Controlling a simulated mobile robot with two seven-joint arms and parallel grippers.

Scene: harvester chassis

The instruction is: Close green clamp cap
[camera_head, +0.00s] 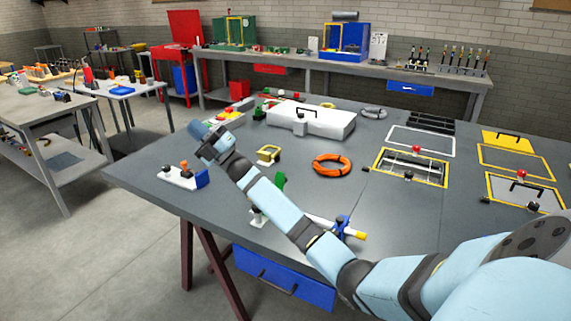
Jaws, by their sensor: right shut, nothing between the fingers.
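A small green part (280,180), which looks like the green clamp cap, stands up on the grey table just beyond my right forearm. A pale base piece (257,217) shows on the near side of the same forearm; the arm hides the space between them, so I cannot tell how they join. My right arm reaches across the table from the lower right. Its gripper (200,130) is at the far left end, beyond the green part and away from it. It is shut and empty, with its fingertips hard to make out. My left gripper is out of view.
A blue-ended fixture (201,178) with an orange knob lies left of my arm. A yellow bracket (268,154) and an orange ring (332,165) lie beyond it. A blue valve-like handle (342,228) is close to my forearm. Framed hatches (410,166) fill the right side.

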